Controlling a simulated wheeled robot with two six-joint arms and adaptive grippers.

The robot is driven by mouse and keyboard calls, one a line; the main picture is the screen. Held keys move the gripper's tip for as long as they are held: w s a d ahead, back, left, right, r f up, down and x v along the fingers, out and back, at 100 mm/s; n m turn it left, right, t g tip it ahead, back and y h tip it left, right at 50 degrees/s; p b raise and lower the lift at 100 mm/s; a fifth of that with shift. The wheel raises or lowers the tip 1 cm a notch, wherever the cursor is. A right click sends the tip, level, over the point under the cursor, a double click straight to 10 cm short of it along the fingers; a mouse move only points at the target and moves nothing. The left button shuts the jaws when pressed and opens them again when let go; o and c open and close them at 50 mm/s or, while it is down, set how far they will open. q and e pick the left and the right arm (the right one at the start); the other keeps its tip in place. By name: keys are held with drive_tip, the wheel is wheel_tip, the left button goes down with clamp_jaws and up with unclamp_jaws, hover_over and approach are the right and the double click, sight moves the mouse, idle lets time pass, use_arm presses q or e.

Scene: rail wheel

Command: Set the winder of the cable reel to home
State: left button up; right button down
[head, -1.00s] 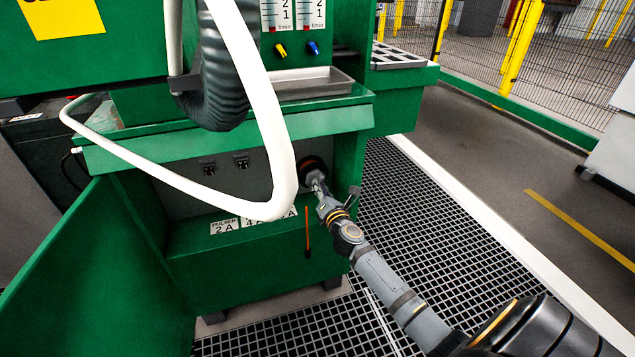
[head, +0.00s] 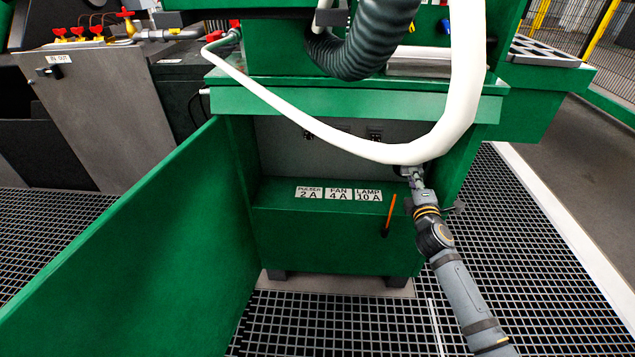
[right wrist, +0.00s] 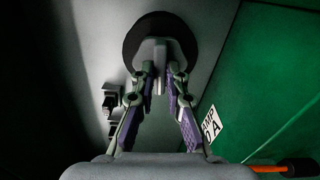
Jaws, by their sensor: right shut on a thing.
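In the right wrist view a round black disc (right wrist: 183,35), which I take for the cable reel, sits on the grey back wall of the cabinet. A grey winder (right wrist: 152,50) stands out from its middle. My right gripper (right wrist: 160,78) is shut on the winder, one finger on each side. In the head view my right gripper (head: 412,178) reaches into the right side of the green cabinet (head: 335,235); the white hose (head: 462,100) hides the disc there. My left gripper is not in view.
The open green door (head: 150,245) stands to the left. Small black fittings (right wrist: 110,103) are on the back wall. An orange-handled tool (head: 390,212) is on the cabinet front beside my right arm, near the fuse labels (head: 338,193). Grating floor (head: 330,325) lies in front.

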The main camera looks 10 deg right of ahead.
drive_tip(key=shift+f, duration=0.1)
drive_tip(key=shift+f+m+b, duration=0.15)
drive_tip(key=shift+m+b, duration=0.45)
drive_tip(key=shift+m, duration=0.5)
drive_tip(key=m, duration=0.2)
drive_tip(key=shift+m+b, duration=0.3)
drive_tip(key=shift+b, duration=0.05)
drive_tip(key=shift+m+b, duration=1.1)
drive_tip(key=shift+m, duration=0.1)
drive_tip(key=c, duration=1.2)
unclamp_jaws()
drive_tip(key=shift+r, duration=0.2)
